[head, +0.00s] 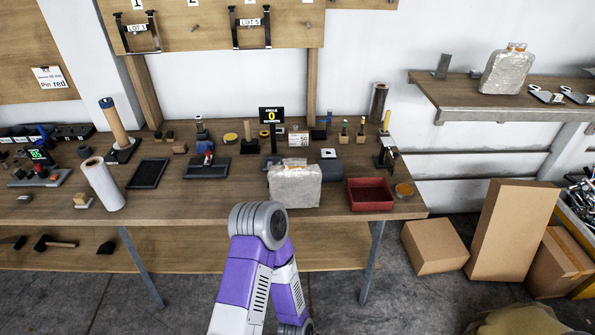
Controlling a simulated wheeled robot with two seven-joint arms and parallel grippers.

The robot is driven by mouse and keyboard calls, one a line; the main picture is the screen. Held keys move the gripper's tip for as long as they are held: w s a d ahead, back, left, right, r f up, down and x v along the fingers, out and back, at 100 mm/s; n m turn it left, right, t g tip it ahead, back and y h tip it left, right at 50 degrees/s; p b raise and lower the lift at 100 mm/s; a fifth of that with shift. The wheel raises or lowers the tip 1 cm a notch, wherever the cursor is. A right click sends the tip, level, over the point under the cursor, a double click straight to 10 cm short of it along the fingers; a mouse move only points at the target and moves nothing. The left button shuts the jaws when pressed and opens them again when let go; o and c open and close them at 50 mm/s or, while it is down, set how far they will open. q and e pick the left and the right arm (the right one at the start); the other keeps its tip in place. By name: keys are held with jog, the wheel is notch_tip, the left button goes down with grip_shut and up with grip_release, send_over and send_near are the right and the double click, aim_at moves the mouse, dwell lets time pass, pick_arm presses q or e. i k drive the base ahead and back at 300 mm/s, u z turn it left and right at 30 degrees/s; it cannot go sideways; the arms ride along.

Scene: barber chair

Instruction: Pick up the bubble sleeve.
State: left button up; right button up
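Two similar translucent, bumpy, pouch-like packages show, and either could be the bubble sleeve. One package (295,187) stands upright at the front edge of the workbench, left of a red tray. The other package (506,74) stands on the wall shelf at the upper right, with a small orange patch at its top. One of my arms, purple and grey, rises from the bottom middle to a rounded grey joint just below the bench package. No fingers show on it. Neither gripper is in view, and nothing is seen touching either package.
The wooden workbench (235,199) carries a red tray (370,194), a dark tray (148,173), a white roll (101,184) and several small tools. The wall shelf (478,94) also holds metal pieces. Cardboard boxes (513,230) stand on the floor at the right.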

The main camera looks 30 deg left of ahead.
aim_at(295, 183)
jog(key=u, duration=0.7)
jog(key=i, duration=0.8)
jog(key=u, duration=0.85)
